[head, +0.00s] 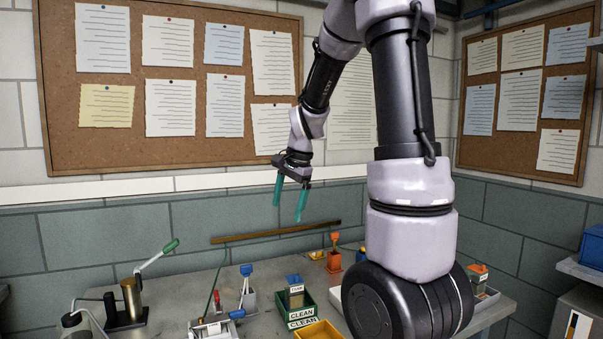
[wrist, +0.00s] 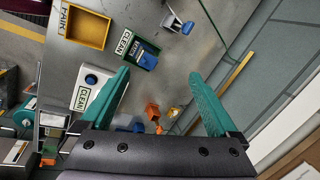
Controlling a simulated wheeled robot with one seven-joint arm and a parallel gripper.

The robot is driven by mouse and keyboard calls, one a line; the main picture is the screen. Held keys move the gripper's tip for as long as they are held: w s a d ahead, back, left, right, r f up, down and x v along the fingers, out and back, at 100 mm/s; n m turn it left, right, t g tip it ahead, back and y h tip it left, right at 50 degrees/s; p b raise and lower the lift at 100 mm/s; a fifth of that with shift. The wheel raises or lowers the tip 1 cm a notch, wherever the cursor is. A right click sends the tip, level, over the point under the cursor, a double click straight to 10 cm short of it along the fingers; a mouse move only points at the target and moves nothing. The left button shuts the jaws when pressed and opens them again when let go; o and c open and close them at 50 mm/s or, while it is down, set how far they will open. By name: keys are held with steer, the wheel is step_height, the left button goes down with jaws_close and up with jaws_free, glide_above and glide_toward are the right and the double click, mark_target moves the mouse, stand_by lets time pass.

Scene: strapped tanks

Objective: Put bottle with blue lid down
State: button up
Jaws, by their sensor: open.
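A grey labelled bottle (head: 296,297) with a blue lid (head: 294,279) stands in a green tray (head: 309,299) marked CLEAN on the table. It also shows in the wrist view (wrist: 148,60), beyond my fingertips. My gripper (head: 289,207) is open and empty, raised well above the table, with its teal fingers pointing down. In the wrist view the fingers (wrist: 160,74) are spread wide with nothing between them. The bottle is apart from my gripper, and its lower part is hidden by the tray wall.
A yellow bin (head: 318,331) is in front of the green tray. An orange item (head: 334,254) stands behind it. A white tray (wrist: 92,91) marked CLEAN holds a blue-topped item. A brass device (head: 132,300) stands far left.

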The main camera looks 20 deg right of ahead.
steer(key=s+a+r+n+t, duration=0.2)
steer(key=s+r+n, duration=0.2)
steer(key=s, duration=0.5)
steer(key=s+a+r+n+t, duration=0.2)
steer(key=s+r+n, duration=0.3)
steer(key=s+r, duration=0.3)
steer(key=shift+s+a+r, duration=0.15)
steer(key=shift+s+r, duration=0.05)
steer(key=shift+s, duration=1)
